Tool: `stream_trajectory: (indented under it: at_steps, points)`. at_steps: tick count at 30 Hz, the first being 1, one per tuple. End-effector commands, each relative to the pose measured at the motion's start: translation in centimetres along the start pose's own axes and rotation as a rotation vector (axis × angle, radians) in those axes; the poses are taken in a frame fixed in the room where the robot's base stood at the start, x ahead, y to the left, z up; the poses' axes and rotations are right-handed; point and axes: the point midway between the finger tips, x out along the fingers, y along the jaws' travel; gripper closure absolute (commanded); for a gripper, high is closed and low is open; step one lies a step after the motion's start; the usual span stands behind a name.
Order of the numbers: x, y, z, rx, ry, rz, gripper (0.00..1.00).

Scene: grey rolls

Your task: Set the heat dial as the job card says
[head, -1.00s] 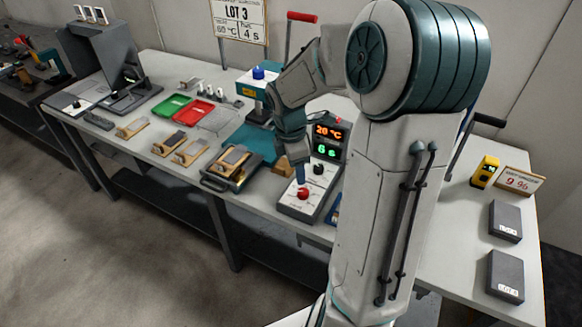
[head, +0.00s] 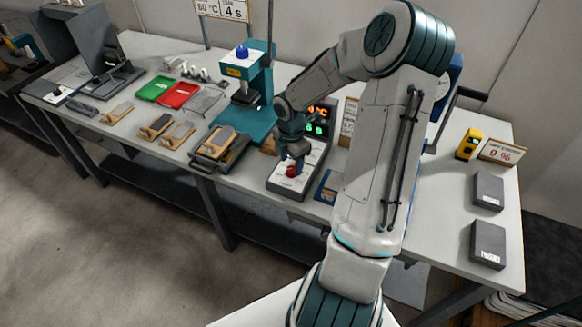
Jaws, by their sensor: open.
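The job card (head: 222,9) hangs at the top edge, partly cut off; it seems to read 60 °C and 4 s. The control box (head: 281,185) stands on the bench with a red knob (head: 291,171) at its near end. Its lit display (head: 318,120) is partly covered by my arm, so the full heat figure cannot be read. My gripper (head: 293,160) points down just above and behind the red knob, open. Whether its fingers touch a knob I cannot tell. The black knob seen earlier on the box is hidden behind my gripper.
A teal press (head: 262,75) stands left of the box. Trays and wooden-based pieces (head: 178,134) lie further left. A yellow device (head: 468,144), a small sign (head: 503,152) and dark boxes (head: 488,190) sit at right.

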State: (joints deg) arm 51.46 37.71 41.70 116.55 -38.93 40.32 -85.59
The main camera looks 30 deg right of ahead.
Motion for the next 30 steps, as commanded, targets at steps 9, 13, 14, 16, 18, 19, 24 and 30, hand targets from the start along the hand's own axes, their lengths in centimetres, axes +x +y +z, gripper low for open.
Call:
stream_trajectory:
  at_steps: [9, 13, 14, 16, 18, 19, 24, 30]
  points:
    - [2.9, 0.0, 0.0, 0.000, 0.000, 0.001, 0.46]
    - [3.0, 0.0, 0.0, 0.000, -0.001, 0.001, 0.46]
    - [3.0, 0.0, 0.0, 0.000, -0.001, 0.001, 0.46]
    - [3.0, 0.0, 0.0, 0.000, -0.001, 0.001, 0.46]
    - [3.0, 0.0, 0.0, 0.000, -0.001, 0.001, 0.54]
    - [3.0, 0.0, 0.0, 0.000, -0.001, 0.001, 0.62]
    - [3.0, 0.0, 0.0, 0.000, -0.001, 0.001, 0.91]
    - [2.9, 0.0, 0.0, 0.013, -0.001, 0.001, 0.91]
